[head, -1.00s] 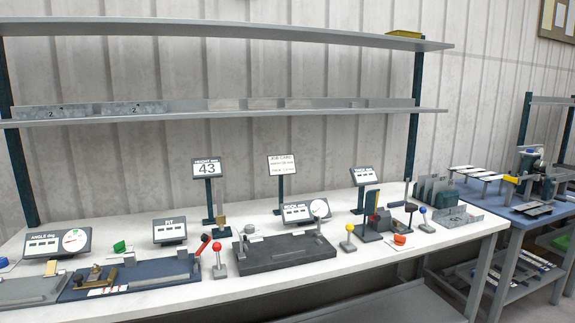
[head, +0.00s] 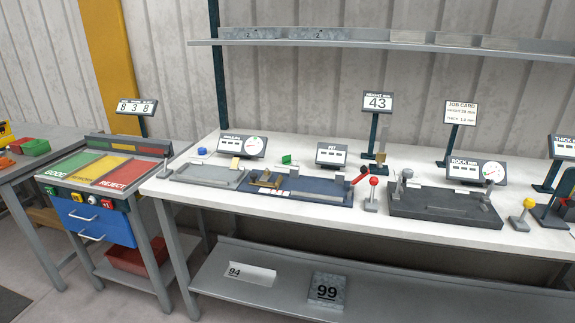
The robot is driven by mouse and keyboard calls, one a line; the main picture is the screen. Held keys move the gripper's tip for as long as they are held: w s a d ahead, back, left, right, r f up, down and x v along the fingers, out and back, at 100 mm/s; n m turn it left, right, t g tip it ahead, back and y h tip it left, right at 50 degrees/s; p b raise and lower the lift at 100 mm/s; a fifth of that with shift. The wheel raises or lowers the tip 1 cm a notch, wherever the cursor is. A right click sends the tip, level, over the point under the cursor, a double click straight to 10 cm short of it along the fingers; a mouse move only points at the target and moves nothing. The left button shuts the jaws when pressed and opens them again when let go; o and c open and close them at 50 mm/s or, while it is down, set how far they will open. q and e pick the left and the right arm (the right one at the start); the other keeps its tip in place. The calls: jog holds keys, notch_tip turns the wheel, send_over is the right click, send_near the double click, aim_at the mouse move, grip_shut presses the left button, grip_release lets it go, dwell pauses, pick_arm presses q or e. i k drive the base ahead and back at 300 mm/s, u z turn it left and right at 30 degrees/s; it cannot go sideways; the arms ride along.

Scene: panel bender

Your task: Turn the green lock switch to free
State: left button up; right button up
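The green lock switch (head: 287,159) is a small green knob on the white bench top, behind the blue fixture plate (head: 320,188) and left of the FIT display (head: 331,154). It is too small in the head view to tell which way it is turned. Neither of my grippers shows in the view.
A grey fixture (head: 208,176) with an angle gauge (head: 242,147) lies left of the blue plate. A red-knobbed lever (head: 373,182) and a dark fixture (head: 445,204) stand to its right. A sorting cart (head: 104,170) stands left of the bench. The floor between is narrow.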

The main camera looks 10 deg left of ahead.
aim_at(286, 160)
jog(key=z, duration=0.05)
jog(key=k, duration=0.5)
jog(key=u, duration=0.6)
jog(key=i, duration=1.55)
jog(key=z, duration=1)
